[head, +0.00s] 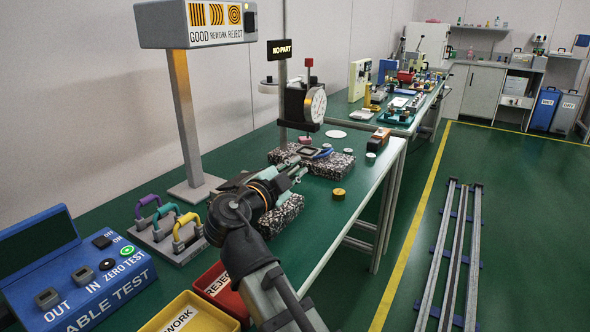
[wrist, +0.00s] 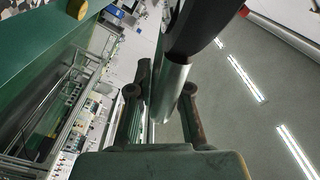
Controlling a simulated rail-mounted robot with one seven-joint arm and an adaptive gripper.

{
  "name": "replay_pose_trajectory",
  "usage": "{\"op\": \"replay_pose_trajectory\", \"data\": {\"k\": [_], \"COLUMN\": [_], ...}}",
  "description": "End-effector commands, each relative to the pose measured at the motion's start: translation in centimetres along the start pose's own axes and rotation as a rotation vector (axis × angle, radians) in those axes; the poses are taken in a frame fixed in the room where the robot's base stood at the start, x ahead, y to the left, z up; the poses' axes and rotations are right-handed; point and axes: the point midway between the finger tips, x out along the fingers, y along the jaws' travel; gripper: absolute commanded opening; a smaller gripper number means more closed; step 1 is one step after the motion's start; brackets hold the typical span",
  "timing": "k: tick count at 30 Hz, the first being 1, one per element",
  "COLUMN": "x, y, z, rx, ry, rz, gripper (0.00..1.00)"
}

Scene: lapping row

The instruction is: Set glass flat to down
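I cannot pick out the glass flat for certain. A dark square-framed piece (head: 309,152) lies under the dial gauge (head: 315,105) on a speckled granite block (head: 335,167), and it may be the flat's holder. My gripper (head: 293,170) reaches in low beside this piece from the front, partly hiding the block. In the wrist view my gripper's two fingers (wrist: 160,95) stand apart. A silvery rod (wrist: 170,90) with a dark upper part shows between them, and I cannot tell whether they touch it. No held thing is clear.
A brass cap (head: 338,194) sits on the green bench near its right edge. Several coloured handles (head: 164,222), a red bin (head: 222,288) and a yellow bin (head: 192,315) are at the front left. A sign post (head: 184,115) reading GOOD, REWORK, REJECT stands behind.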

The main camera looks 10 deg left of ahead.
Motion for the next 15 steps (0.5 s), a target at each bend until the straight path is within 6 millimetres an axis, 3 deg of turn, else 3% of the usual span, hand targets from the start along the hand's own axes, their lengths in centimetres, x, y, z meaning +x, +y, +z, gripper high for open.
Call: {"op": "replay_pose_trajectory", "data": {"k": [15], "x": [-0.87], "y": [-0.01], "z": [0.02], "rx": [0.001], "ry": [-0.001], "rz": [-0.002], "gripper": [0.39]}}
